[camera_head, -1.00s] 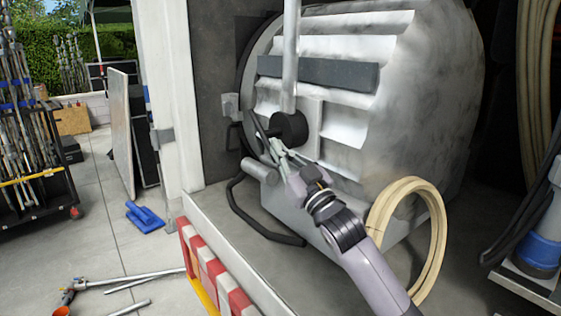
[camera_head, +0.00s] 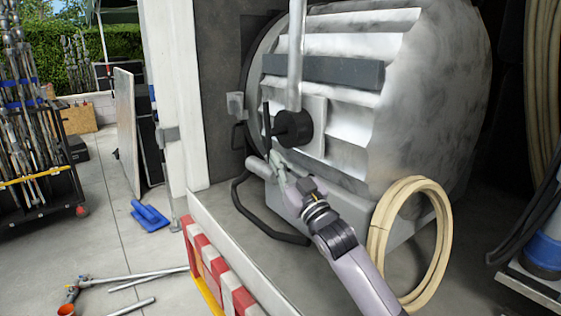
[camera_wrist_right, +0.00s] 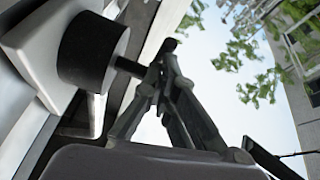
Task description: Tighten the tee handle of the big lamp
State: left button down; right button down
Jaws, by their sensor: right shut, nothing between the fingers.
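The big lamp (camera_head: 430,110) is a large grey ribbed drum on its side in the truck. The tee handle (camera_head: 267,125) is a thin dark bar, roughly upright, in front of the round black hub (camera_head: 293,128) on the lamp's side. The hub shows large in the right wrist view (camera_wrist_right: 92,50), with a short dark shaft toward my fingers. My right gripper (camera_head: 273,157) is shut and empty, just below the handle's lower end. Its fingers meet in the wrist view (camera_wrist_right: 168,52), close to the dark shaft; I cannot tell whether they touch. My left gripper is out of view.
A metal pole (camera_head: 296,55) stands in front of the lamp above the hub. A coiled tan hose (camera_head: 378,250) lies right of my right arm. A white pillar (camera_head: 172,100) stands at left.

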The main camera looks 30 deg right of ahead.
dwell(0.6)
jog(key=v, duration=1.2)
